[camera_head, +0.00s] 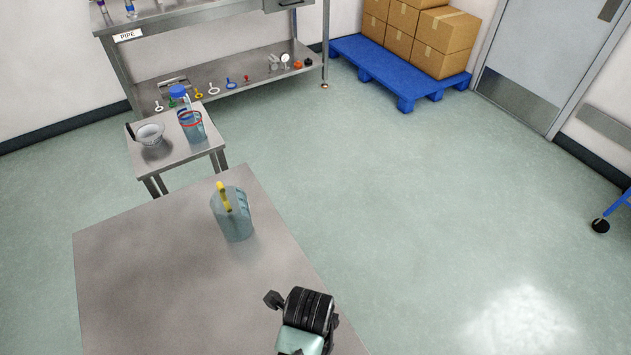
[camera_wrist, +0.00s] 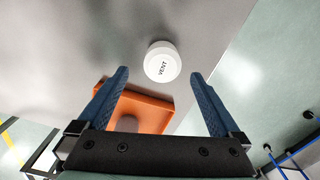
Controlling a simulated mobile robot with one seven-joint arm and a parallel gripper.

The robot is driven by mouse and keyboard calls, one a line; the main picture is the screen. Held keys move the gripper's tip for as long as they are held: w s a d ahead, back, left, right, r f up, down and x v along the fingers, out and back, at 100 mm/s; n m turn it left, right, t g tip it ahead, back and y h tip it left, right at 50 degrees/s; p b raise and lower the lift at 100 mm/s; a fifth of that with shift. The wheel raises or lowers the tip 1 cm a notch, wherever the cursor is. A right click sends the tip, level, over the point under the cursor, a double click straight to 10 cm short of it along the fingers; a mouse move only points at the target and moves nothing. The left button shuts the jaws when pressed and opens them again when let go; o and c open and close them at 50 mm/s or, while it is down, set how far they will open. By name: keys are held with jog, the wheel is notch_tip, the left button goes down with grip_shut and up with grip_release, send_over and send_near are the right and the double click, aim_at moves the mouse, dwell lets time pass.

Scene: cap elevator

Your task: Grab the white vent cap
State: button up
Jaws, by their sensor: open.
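The white vent cap (camera_wrist: 161,66) is round and marked VENT. In the wrist view it rests on a grey metal table top (camera_wrist: 95,35), near the table's edge. My gripper (camera_wrist: 158,74) is open, with its two blue fingers apart. The cap appears between and just beyond the fingertips, and no finger visibly touches it. I cannot tell the exact height of the fingers above it. I cannot make out the cap in the head view, where my arm shows at the bottom but not my fingers.
An orange block or holder (camera_wrist: 150,108) lies close to the cap, partly behind my gripper. In the head view, a bluish jug with a yellow part (camera_head: 236,218) stands on the near table (camera_head: 130,270). A smaller table (camera_head: 165,158) holds a bowl and bottle. Open floor lies right.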

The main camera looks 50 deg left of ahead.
jog(key=shift+w+f, duration=0.2)
jog(key=shift+f, duration=3.45)
jog(key=c, duration=1.3)
